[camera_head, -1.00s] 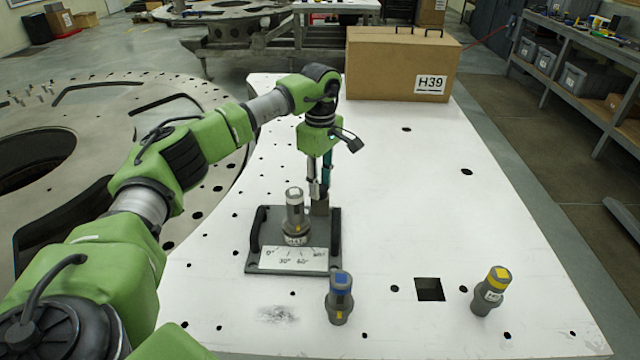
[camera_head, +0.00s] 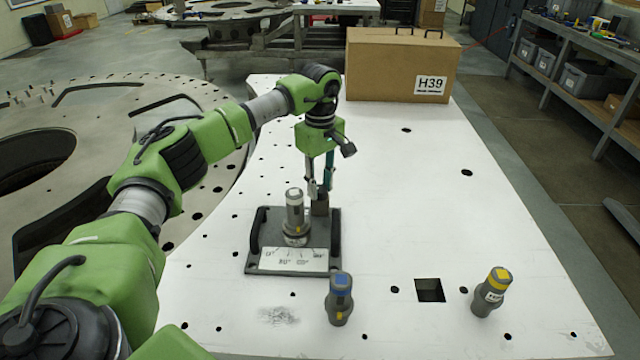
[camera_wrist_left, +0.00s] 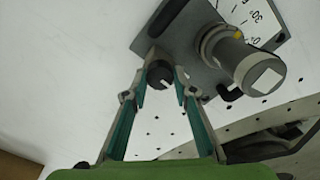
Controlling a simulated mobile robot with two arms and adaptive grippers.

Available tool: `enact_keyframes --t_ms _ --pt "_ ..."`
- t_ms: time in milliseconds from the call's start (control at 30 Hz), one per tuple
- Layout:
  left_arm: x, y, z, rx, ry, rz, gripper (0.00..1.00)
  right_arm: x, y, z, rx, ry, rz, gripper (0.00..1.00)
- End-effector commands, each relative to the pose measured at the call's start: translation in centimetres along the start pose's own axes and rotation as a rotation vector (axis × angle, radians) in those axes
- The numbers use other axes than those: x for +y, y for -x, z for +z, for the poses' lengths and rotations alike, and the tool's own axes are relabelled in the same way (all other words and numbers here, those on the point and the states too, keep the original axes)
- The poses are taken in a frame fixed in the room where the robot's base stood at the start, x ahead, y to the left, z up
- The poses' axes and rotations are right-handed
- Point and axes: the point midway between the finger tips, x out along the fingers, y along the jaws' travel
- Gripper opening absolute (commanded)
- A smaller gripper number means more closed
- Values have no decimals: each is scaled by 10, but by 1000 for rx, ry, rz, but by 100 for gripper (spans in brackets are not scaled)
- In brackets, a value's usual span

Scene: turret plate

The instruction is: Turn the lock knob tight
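The turret plate fixture (camera_head: 258,256) lies on the white table, with a grey cylinder (camera_head: 295,212) upright on it and an angle scale (camera_head: 294,260) at its front. The lock knob is small, round and black with a white mark; it shows in the left wrist view (camera_wrist_left: 160,74). In the head view it is mostly hidden at the fixture's back right. My left gripper (camera_head: 320,190) points down over it. In the wrist view its fingertips (camera_wrist_left: 166,72) lie on either side of the knob and appear shut on it. My right gripper is not in view.
A blue-topped cylinder (camera_head: 339,300) and a yellow-topped cylinder (camera_head: 490,292) stand in front, with a square hole (camera_head: 429,290) between them. A cardboard box (camera_head: 385,65) marked H39 stands at the back. The table's right side is clear.

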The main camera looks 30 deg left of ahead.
Motion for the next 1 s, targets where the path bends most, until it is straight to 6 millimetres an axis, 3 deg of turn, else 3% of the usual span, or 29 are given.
enact_keyframes --t_ms 33,67,467,567,1000 --pt "1 1 0 0 -2 3 36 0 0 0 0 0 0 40" --pt "1 1 0 0 -2 3 43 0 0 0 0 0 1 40" --pt "0 4 0 1 0 1 43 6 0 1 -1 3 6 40" --pt "1 16 0 1 0 4 43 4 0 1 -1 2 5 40" --pt "1 102 0 1 -1 4 43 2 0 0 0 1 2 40"
